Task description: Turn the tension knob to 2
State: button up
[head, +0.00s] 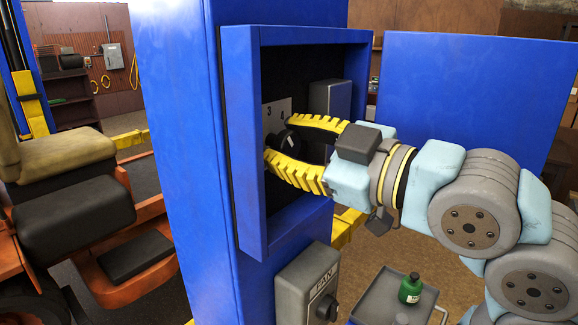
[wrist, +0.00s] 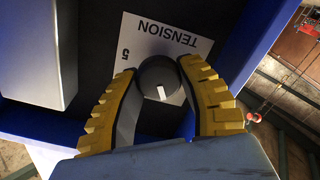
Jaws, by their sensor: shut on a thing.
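The tension knob (head: 290,141) is a round black knob on a white plate (head: 277,110) inside the blue box. In the head view the plate shows the figures 3 and 4 above the knob. In the wrist view the knob (wrist: 160,78) carries a white pointer mark, and the plate (wrist: 165,38) reads TENSION upside down with a 5 at its left. My gripper (head: 281,142) has its two yellow fingers closed around the knob, one on each side. The figure 2 is hidden, and I cannot tell which figure the pointer meets.
The blue box's rim (head: 248,150) surrounds the knob and fingers. A grey block (head: 330,98) sits inside the box, right of the plate. Below are a grey FAN control box (head: 308,290) and a tray (head: 385,305) with a green bottle (head: 410,288).

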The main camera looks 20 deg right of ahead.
jog(key=shift+n+b, duration=0.75)
jog(key=shift+n, duration=0.35)
jog(key=shift+a, duration=0.1)
jog(key=o, duration=1.2)
jog(key=shift+s, duration=0.1)
jog(key=shift+s+d, duration=0.4)
jog(key=shift+s, duration=0.05)
jog(key=shift+v, duration=5.4)
jog(key=shift+s+a, duration=0.1)
jog(key=shift+a, duration=0.15)
